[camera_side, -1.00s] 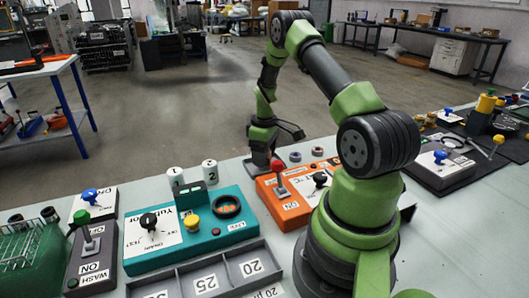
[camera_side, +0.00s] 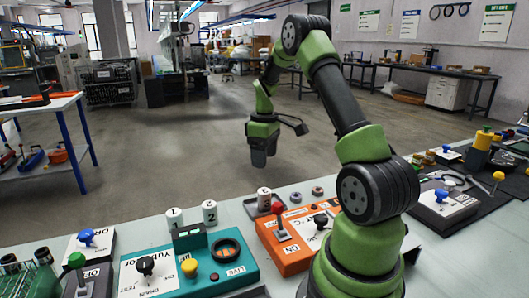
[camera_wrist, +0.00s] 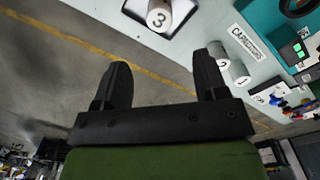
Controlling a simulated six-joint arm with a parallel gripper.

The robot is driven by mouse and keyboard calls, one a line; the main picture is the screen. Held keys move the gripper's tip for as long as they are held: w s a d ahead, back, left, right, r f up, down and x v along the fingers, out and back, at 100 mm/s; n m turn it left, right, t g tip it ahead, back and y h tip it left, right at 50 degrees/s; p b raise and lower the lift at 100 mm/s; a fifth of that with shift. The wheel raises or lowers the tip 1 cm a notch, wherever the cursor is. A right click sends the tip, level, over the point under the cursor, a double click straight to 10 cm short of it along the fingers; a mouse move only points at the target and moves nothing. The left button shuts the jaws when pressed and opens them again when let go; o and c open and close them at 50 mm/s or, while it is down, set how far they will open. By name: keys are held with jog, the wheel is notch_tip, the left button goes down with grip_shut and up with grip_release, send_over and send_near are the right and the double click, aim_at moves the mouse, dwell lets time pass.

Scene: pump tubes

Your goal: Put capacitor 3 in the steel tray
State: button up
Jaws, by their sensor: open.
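Capacitor 3 (camera_side: 264,199), a white cylinder, stands upright in the small steel tray (camera_side: 251,209) at the table's far edge. In the wrist view capacitor 3 (camera_wrist: 160,16) shows its numbered top inside the tray (camera_wrist: 188,12), at the upper middle. My gripper (camera_side: 258,158) is above and apart from the tray in the side view. In the wrist view the gripper (camera_wrist: 163,80) has its two dark fingers spread, with nothing between them.
Capacitors 1 (camera_side: 174,219) and 2 (camera_side: 210,212) stand left of the tray, behind the teal station (camera_side: 232,258). The orange box (camera_side: 290,245) with its red-topped lever is in front of the tray.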

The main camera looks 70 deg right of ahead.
jog(key=w+a+r+m+t, duration=0.1)
jog(key=a+r+m+t, duration=0.15)
jog(key=a+r, duration=1.05)
jog(key=s+a+r+m+t+y, duration=0.1)
jog(key=s+a+r+t+y, duration=0.1)
jog(key=s+a, duration=0.9)
jog(key=a+r+t, duration=0.1)
jog(key=a+t, duration=0.1)
jog(key=a, duration=0.2)
jog(key=shift+s+a+t, duration=0.3)
jog(key=shift+s+t, duration=0.05)
jog(key=shift+s, duration=0.05)
